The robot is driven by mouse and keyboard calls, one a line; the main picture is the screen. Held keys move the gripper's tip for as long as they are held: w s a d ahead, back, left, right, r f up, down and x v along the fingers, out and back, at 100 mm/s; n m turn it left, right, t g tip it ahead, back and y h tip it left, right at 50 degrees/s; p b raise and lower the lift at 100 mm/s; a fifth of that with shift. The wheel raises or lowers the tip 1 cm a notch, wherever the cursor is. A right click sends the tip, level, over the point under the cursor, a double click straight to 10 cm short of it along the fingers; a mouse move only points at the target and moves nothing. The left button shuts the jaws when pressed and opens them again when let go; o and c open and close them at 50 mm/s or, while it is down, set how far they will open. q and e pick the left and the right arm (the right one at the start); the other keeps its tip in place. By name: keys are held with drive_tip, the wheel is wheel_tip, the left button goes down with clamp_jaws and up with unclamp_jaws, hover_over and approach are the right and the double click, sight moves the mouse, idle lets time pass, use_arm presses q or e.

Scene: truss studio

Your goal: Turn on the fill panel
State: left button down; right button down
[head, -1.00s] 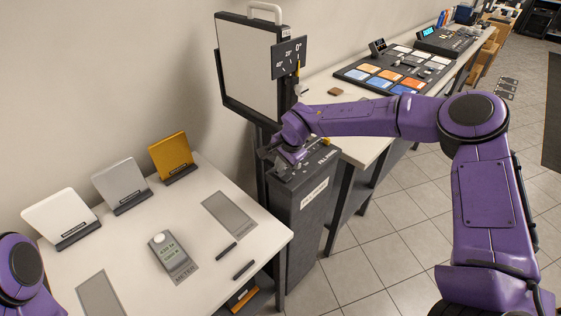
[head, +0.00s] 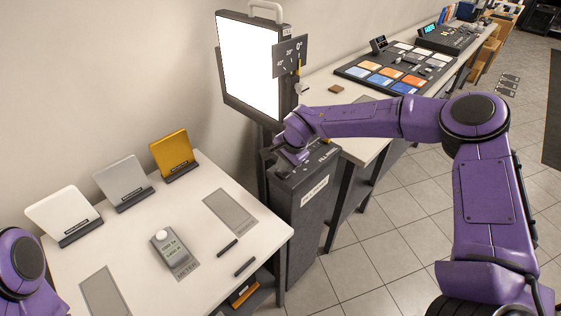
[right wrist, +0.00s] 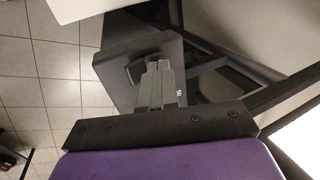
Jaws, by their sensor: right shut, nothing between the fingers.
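The fill panel (head: 248,62) stands upright on its post and glows bright white in the head view. Part of its lit face also shows at the lower right of the right wrist view (right wrist: 303,140). Under it is a dark pedestal box (head: 305,205) with a label on its front and controls on its top. My right gripper (head: 293,155) is shut and empty at the top of this box. In the right wrist view the closed fingers (right wrist: 159,85) point at a dark control on the box top and hide part of it. Only a purple part of my left arm shows; its gripper is out of view.
A white table (head: 140,235) at the left holds a light meter (head: 170,248) and white, grey and yellow cards in stands. A long bench behind carries a button console (head: 398,72). A tilt scale plate (head: 290,57) sits beside the panel. Tiled floor is clear at right.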

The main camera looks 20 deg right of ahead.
drive_tip(key=shift+s+d, duration=0.1)
drive_tip(key=shift+s, duration=0.1)
drive_tip(key=shift+r, duration=0.1)
wheel_tip(320, 180, up, 5)
drive_tip(key=p, duration=0.4)
drive_tip(key=shift+w, duration=0.1)
drive_tip(key=r+b, duration=0.1)
drive_tip(key=r, duration=0.1)
wheel_tip(320, 180, up, 7)
drive_tip(key=b, duration=0.2)
hover_over(284, 172)
drive_tip(key=shift+f, duration=0.1)
